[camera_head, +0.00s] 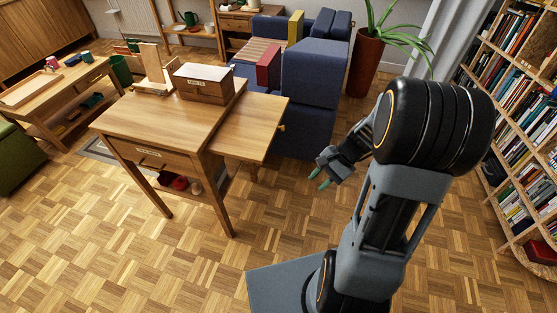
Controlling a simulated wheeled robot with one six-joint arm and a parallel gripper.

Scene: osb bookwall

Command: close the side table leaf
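The side table (148,125) is wooden, with a drawer and a lower shelf, and stands left of the middle. Its leaf (250,135) sticks out flat from the table's right side. A small brass-coloured knob (281,127) sits on the leaf's right edge. My gripper (320,179) is to the right of the leaf, apart from it, with greenish fingertips pointing left. The fingertips show a gap between them, and nothing is seen in it.
A wooden box (204,83) and a wooden stand (153,70) are on the tabletop. A blue armchair (318,75) stands behind the leaf. A potted plant (367,62) and bookshelf (520,130) are to the right. Parquet floor (130,255) is clear in front.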

